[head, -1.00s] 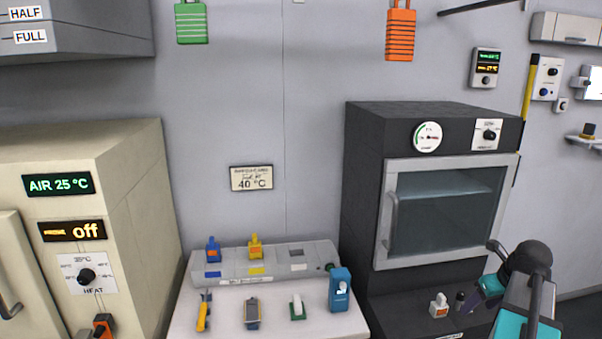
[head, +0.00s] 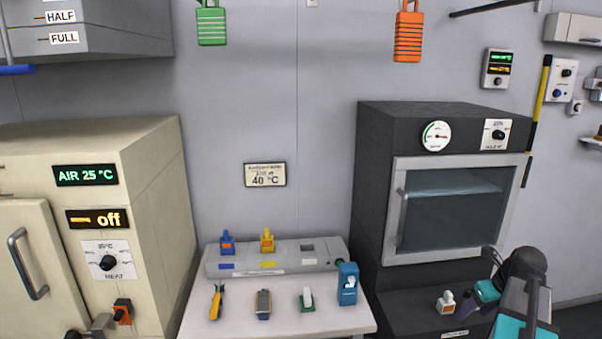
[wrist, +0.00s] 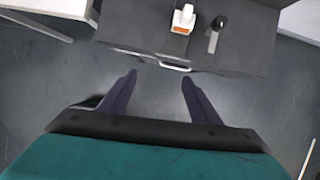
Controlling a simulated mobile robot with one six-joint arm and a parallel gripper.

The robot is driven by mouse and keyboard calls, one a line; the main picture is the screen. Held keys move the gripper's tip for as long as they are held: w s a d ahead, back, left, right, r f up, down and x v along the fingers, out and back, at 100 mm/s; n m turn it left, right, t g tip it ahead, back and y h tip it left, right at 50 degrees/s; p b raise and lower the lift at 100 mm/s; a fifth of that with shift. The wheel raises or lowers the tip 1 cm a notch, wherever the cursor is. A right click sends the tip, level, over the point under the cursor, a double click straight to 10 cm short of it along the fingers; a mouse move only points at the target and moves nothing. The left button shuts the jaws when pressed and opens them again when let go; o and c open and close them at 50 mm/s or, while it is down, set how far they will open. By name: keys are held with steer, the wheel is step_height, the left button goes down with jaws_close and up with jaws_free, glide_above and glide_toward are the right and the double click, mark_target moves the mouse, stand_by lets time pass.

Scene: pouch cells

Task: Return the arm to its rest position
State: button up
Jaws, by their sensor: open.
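My gripper (wrist: 158,95) shows in the wrist view with its two dark fingers apart and nothing between them. It points down over the grey floor, in front of a dark cabinet (wrist: 135,28) with a pale handle. In the head view my arm is at the lower right, in front of the dark oven (head: 370,190). The fingers are only partly visible there, beside the oven's lower ledge. A white bottle with an orange label (head: 446,301) stands on that ledge and also shows in the wrist view (wrist: 183,18), apart from the fingers.
A white table (head: 240,325) in the middle holds a grey rack (head: 290,262), small tools and a blue dispenser (head: 347,284). A cream oven (head: 155,200) reading "off" stands at the left. Green (head: 211,26) and orange (head: 408,36) tags hang on the wall. Grey floor (wrist: 60,80) is clear below the gripper.

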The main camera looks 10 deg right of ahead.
steer(key=w+a+f+n+g+y, duration=0.1)
steer(key=w+a+f+n+g, duration=0.1)
steer(key=a+f, duration=0.85)
steer(key=w+a+f+n+g+y, duration=0.1)
steer(key=w+a+f+y, duration=0.1)
steer(key=a+f, duration=0.8)
steer(key=s+a+f+n+g, duration=0.2)
steer(key=s+a+f+n, duration=0.15)
steer(key=a+f, duration=0.3)
steer(key=s+a+f+n+g, duration=0.1)
steer(key=s+a+f+n, duration=0.3)
steer(key=a, duration=0.4)
steer(key=s+a+f+n+g+h, duration=0.1)
steer(key=s+a+f+n+g, duration=0.1)
steer(key=s+a+f+n, duration=0.2)
steer(key=s+a+f+n+g+h, duration=0.2)
steer(key=s+a+f+n, duration=0.2)
steer(key=s+f+n, duration=0.6)
steer(key=s+n, duration=0.6)
steer(key=n, duration=0.5)
steer(key=shift+s+f+n, duration=0.15)
steer(key=shift+f+n, duration=0.1)
steer(key=shift+n, duration=0.1)
